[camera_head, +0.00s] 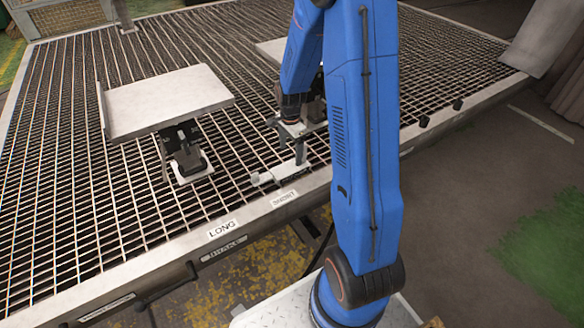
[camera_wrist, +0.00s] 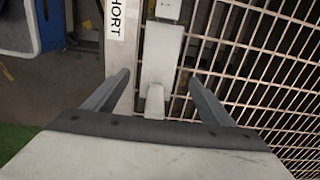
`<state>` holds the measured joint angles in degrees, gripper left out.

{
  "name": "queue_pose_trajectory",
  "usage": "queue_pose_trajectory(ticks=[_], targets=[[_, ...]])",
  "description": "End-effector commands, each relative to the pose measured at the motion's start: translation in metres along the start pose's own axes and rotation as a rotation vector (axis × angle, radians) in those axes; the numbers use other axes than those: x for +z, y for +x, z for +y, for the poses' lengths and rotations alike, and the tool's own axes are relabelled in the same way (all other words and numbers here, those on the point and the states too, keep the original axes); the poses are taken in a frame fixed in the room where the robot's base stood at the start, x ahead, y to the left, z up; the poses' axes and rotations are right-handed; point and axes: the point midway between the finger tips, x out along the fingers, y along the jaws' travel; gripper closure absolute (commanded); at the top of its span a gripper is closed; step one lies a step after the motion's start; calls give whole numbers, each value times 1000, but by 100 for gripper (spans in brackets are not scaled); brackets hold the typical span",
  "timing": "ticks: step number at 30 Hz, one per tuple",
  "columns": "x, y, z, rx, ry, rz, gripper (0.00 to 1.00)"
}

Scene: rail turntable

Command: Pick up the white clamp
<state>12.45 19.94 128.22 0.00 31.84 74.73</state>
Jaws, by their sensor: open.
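The white clamp (camera_head: 271,176) lies near the front edge of the grating, beside the "SHORT" label. In the wrist view the white clamp (camera_wrist: 161,55) runs lengthwise ahead of my gripper, with a narrow tab at its near end. My gripper (camera_head: 294,150) is low over the clamp's right end in the head view. Its two fingers (camera_wrist: 158,82) are spread apart in the wrist view, with the tab between their lines and gaps on both sides. I cannot tell how high the fingers are above the clamp.
The "SHORT" label (camera_head: 284,198) and "LONG" label (camera_head: 222,229) are on the table's front rim. A white tilted plate on a black bracket (camera_head: 165,100) stands to the left. Another pale plate (camera_head: 268,48) is partly hidden behind my arm. Open grating (camera_head: 60,170) lies at left.

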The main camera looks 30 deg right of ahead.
Motion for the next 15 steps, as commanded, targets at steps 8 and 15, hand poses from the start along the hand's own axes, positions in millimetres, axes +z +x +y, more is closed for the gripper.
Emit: queue_pose_trajectory(ticks=[8,15], targets=[[0,20,1,2,0,0,23],[-5,46,2,3,1,-1,23]])
